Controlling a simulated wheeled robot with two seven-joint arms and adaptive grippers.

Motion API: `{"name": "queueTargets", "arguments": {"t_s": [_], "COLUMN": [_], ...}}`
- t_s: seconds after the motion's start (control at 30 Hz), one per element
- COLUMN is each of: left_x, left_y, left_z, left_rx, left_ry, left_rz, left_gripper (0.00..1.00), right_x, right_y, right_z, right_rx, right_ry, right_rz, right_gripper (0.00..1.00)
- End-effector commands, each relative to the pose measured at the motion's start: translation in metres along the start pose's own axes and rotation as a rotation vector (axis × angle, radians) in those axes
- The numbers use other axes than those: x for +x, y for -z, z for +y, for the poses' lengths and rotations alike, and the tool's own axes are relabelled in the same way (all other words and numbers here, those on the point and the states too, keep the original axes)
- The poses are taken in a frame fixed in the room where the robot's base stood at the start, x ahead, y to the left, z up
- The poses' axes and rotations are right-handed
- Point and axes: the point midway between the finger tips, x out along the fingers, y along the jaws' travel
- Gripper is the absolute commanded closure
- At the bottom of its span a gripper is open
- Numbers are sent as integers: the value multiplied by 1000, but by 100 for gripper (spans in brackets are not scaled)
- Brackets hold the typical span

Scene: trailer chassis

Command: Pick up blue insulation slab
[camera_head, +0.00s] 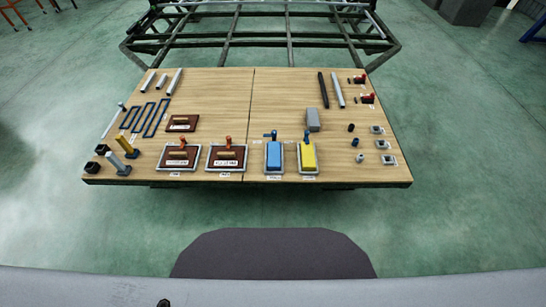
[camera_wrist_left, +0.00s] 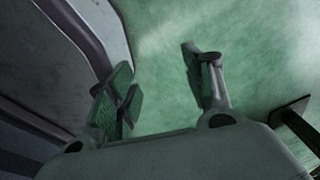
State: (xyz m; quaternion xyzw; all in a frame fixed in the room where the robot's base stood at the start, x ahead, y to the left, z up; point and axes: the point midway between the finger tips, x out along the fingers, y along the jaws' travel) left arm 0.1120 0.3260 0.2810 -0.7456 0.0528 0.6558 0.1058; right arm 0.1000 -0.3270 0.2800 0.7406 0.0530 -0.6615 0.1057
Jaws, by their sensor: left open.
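The blue insulation slab (camera_head: 274,156) lies near the front edge of the wooden table, right of the middle seam, on a grey backing with a label in front. A blue handle-like part stands at its far end. A yellow slab (camera_head: 307,157) lies just to its right, close beside it. My left gripper (camera_wrist_left: 165,80) shows in the left wrist view with its two fingers apart and nothing between them. Neither gripper shows in the head view.
The wooden table (camera_head: 215,95) has bare areas at its middle and back. Two brown panels with orange handles (camera_head: 227,157) lie left of the blue slab. A grey block (camera_head: 313,120) stands behind the yellow one. A metal trailer frame (camera_head: 260,38) is behind the table.

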Motion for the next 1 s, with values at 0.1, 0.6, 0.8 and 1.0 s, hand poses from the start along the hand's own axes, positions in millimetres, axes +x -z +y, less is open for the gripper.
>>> {"name": "queueTargets", "arguments": {"t_s": [0.1,0.6,0.8,1.0], "left_x": [0,-1,-3,-10], "left_y": [-2,-16,-12,-9], "left_z": [0,-1,1,0], "left_rx": [0,3,1,1], "left_ry": [0,1,-1,-1], "left_rz": [-2,-20,-15,-13], "left_gripper": [49,35,12,12], "right_x": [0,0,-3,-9], "right_y": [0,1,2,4], "right_z": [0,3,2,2], "right_rx": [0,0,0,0], "right_ry": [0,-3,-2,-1], "right_rz": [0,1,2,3], "right_gripper": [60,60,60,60]}}
